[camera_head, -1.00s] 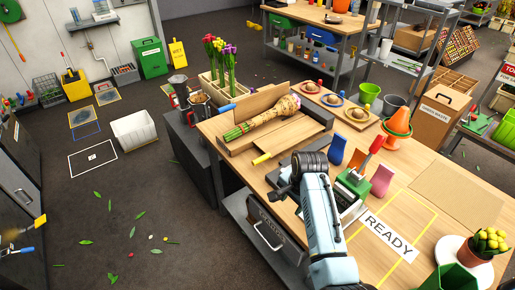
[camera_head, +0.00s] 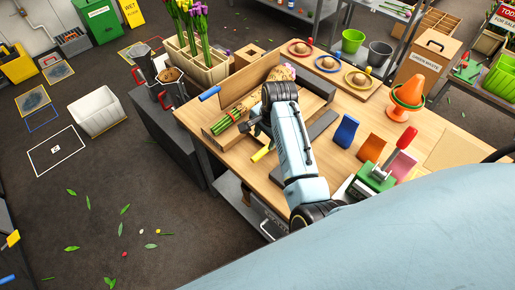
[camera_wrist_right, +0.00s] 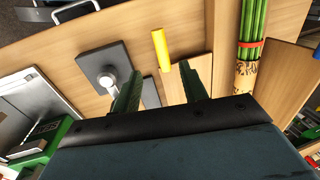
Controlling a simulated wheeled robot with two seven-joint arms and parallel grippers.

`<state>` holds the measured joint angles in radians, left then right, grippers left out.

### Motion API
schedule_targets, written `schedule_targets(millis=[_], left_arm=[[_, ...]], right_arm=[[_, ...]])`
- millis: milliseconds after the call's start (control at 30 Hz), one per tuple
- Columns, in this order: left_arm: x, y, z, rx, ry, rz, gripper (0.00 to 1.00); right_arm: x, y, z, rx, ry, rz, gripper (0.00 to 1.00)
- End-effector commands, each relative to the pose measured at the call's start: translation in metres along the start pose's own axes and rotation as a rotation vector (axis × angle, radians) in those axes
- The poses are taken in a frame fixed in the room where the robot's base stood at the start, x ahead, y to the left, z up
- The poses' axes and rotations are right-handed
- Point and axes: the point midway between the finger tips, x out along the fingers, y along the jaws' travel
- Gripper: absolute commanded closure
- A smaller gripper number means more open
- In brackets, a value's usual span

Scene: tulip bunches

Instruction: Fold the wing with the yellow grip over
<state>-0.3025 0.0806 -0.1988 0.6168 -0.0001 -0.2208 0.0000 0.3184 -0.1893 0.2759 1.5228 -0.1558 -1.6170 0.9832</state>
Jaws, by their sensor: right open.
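The wing with the yellow grip is a flat wooden panel (camera_wrist_right: 187,77) on the near side of the folding board, largely hidden by my arm in the head view. Its yellow grip (camera_head: 262,152) sticks out toward the table's front edge and also shows in the right wrist view (camera_wrist_right: 161,48). My right gripper (camera_wrist_right: 157,68) is open and empty above this wing, the grip just beyond and between its fingertips. Contact cannot be told. The wrapped tulip bunch (camera_head: 228,118) lies on the board beside the wing. The opposite wing, with a blue grip (camera_head: 209,93), stands raised. My left gripper is not in view.
A dark plate with a pale knob (camera_wrist_right: 105,68) lies beside the wing. Blue (camera_head: 346,131) and orange (camera_head: 371,149) holders and a green device with a red handle (camera_head: 378,176) stand to the right. A wooden flower crate (camera_head: 196,66) stands at the board's far left.

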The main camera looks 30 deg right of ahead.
Motion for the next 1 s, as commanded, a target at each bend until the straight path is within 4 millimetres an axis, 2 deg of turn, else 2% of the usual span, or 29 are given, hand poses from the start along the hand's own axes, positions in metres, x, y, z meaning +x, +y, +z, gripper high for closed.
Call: schedule_targets(millis=[100, 200, 500, 700, 967, 1000], left_arm=[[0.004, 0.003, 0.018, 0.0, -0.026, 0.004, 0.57], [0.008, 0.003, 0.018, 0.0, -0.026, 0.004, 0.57], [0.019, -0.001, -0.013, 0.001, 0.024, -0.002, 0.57], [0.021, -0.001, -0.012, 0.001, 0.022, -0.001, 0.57], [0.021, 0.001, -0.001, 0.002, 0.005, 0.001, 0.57], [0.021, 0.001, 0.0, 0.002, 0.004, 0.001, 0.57]], right_arm=[[0.028, 0.001, 0.0, -0.002, -0.003, 0.004, 0.57], [0.049, 0.001, 0.001, -0.001, -0.003, 0.003, 0.57], [0.096, 0.0, 0.0, -0.001, -0.001, 0.002, 0.57], [0.105, 0.0, 0.0, -0.001, 0.0, -0.001, 0.57], [0.106, 0.0, 0.0, -0.001, 0.0, -0.001, 0.57], [0.106, 0.0, 0.0, -0.001, 0.0, -0.001, 0.59]])
